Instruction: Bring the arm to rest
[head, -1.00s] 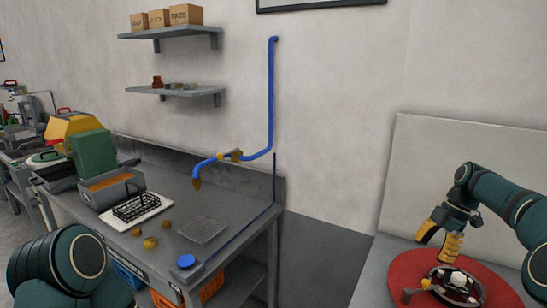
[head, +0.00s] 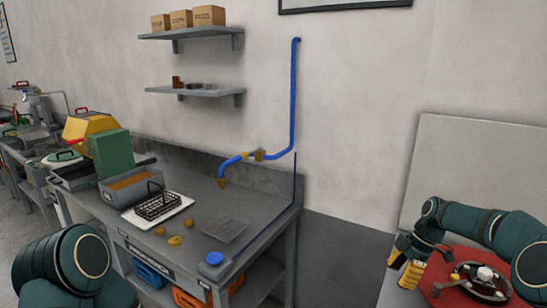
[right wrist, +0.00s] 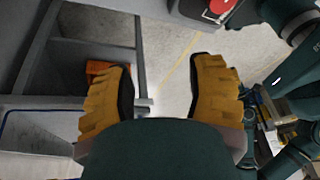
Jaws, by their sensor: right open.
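My right gripper (head: 402,270) has yellow fingers and shows at the right of the head view. My right arm (head: 475,228) bends in from the right edge. My left arm (head: 62,268) shows only as a dark green link at the lower left; its gripper is out of view.
A round device (head: 482,280) stands on the red mat. A blue pipe (head: 294,100) runs down the wall.

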